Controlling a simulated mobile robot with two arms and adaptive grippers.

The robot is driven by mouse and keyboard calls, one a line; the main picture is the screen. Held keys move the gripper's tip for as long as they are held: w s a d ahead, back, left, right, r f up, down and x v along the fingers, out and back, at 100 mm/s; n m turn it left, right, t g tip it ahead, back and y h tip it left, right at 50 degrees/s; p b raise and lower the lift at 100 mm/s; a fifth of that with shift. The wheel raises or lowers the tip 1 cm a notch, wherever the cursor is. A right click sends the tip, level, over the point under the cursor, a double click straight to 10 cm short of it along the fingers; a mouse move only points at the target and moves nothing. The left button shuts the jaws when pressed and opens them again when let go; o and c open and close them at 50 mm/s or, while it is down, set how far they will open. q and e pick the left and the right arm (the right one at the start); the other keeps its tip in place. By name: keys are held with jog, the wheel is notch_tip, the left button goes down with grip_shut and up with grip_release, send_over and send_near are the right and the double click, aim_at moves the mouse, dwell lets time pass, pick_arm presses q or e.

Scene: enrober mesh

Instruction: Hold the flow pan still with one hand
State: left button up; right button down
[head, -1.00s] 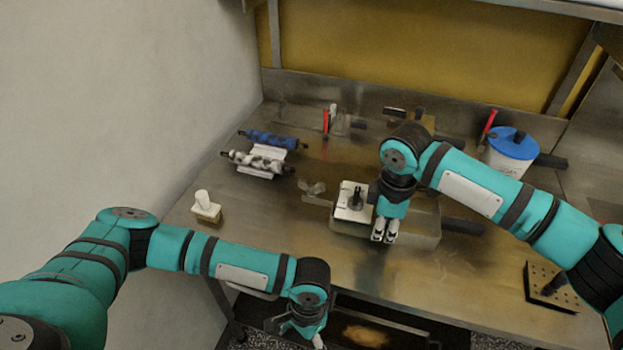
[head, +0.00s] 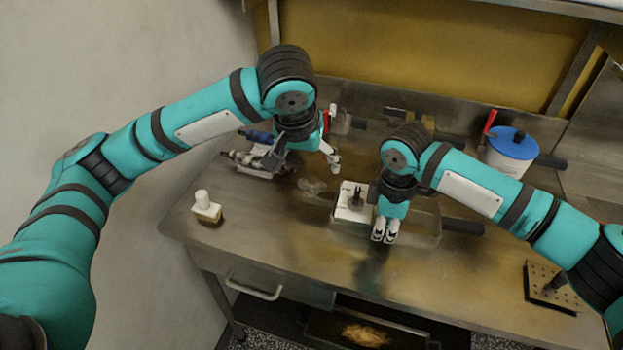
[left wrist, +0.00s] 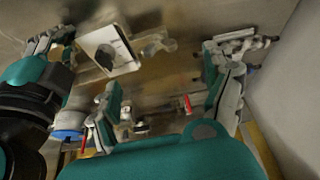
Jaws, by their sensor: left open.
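The flow pan appears to be the shallow metal pan (head: 422,228) right of centre on the bench in the head view, with a dark handle (head: 463,227) to its right. A white plate with a black knob (head: 352,203) sits at its left end; this also shows in the left wrist view (left wrist: 122,52). My right gripper (head: 385,230) points down at the pan's front side, its fingertips close together; whether they grip the wall is unclear. My left gripper (head: 306,158) is open above the bench, left of and behind the pan, near the rollers.
Rollers on a stand (head: 255,158) lie partly behind my left gripper. A clear wing-shaped piece (head: 311,186) lies left of the pan. A white-knobbed block (head: 206,208) stands at the left edge, a blue-lidded tub (head: 510,152) at the back right.

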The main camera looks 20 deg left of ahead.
aim_at(312, 182)
pick_arm(q)
jog(key=x, duration=0.9)
jog(key=shift+f, duration=0.25)
jog(key=shift+c, duration=0.3)
jog(key=c, duration=1.1)
